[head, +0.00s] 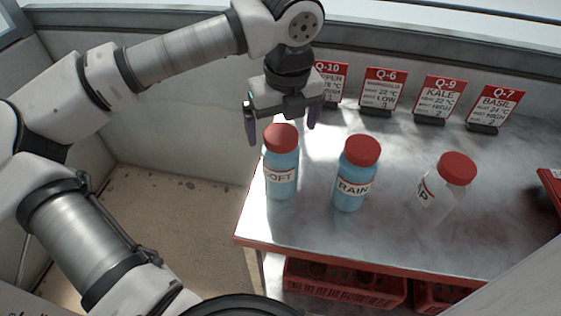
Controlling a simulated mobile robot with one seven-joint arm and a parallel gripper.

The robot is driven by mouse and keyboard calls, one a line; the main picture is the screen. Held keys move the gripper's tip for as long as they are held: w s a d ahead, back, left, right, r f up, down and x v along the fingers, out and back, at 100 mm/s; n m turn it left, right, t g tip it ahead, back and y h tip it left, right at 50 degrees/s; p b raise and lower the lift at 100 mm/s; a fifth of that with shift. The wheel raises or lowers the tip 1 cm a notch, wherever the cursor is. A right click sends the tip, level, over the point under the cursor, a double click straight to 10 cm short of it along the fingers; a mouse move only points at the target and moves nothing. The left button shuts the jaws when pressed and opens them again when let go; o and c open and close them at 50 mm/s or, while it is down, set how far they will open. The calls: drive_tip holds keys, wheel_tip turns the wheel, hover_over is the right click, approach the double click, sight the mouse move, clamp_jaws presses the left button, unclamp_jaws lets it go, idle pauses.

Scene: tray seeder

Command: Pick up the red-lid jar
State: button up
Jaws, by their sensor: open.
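Three jars with red lids stand on the grey metal bench (330,232). The left jar (281,163) holds blue liquid and has a label reading "SOFT", its first letter partly unclear. The middle jar (355,174) is also blue and is labelled "RAIN". The right jar (448,187) looks clear and empty, with a label turned partly away, showing a "P". My gripper (283,122) is open and points down over the left jar. Its dark fingers appear on either side of that jar's lid; I cannot tell how much height separates them.
Several red-topped sign cards stand along the back of the bench, including KALE (438,98) and BASIL (492,107); my gripper partly covers the leftmost. Red crates (345,287) sit below the bench's red front edge. A red object (551,190) is at the right. Bench gaps separate the jars.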

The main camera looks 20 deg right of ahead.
sight(281, 163)
drive_tip(key=f, duration=0.3)
drive_tip(key=f+p, duration=0.1)
drive_tip(key=shift+a+f, duration=0.25)
drive_tip(key=shift+f, duration=0.6)
clamp_jaws()
